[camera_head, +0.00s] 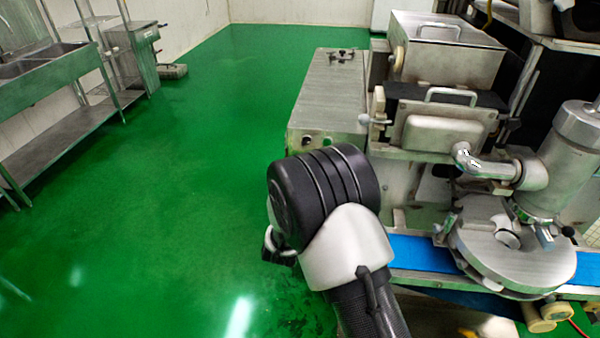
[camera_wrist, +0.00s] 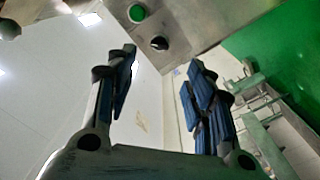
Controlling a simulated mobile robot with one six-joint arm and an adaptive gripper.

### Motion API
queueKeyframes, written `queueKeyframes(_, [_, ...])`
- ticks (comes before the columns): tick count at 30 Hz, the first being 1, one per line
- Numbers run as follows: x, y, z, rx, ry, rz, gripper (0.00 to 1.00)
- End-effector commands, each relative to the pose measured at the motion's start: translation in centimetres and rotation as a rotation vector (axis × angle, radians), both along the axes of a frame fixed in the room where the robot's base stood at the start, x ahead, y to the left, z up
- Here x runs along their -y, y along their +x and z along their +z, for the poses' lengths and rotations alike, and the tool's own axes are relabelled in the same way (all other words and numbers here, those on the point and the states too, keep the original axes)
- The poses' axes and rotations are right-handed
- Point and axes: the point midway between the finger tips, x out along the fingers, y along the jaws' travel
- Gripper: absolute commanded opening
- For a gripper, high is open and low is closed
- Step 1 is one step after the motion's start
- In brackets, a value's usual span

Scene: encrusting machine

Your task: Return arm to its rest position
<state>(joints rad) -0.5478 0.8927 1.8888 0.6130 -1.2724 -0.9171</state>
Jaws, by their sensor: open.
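My gripper (camera_wrist: 158,85) shows in the wrist view with its two blue-padded fingers spread apart. Nothing is between the fingers. In the head view my arm stands at the bottom centre, with a black joint and a silver link in front of the encrusting machine (camera_head: 450,130).
The machine has a blue conveyor belt (camera_head: 420,252) at the right, close to my arm. A steel box-shaped part (camera_head: 330,95) stands behind my arm. A sink bench (camera_head: 45,75) and a small steel cabinet (camera_head: 135,50) are at the left. Open green floor (camera_head: 190,150) lies between.

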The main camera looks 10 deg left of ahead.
Motion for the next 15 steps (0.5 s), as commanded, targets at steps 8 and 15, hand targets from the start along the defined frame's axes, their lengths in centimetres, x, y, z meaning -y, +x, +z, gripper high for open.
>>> queueKeyframes(8, [0.0,0.0,0.0,0.0,0.0,0.0,0.48])
queueKeyframes(15, [1.3,0.6,3.7,-0.091,0.112,0.035,0.48])
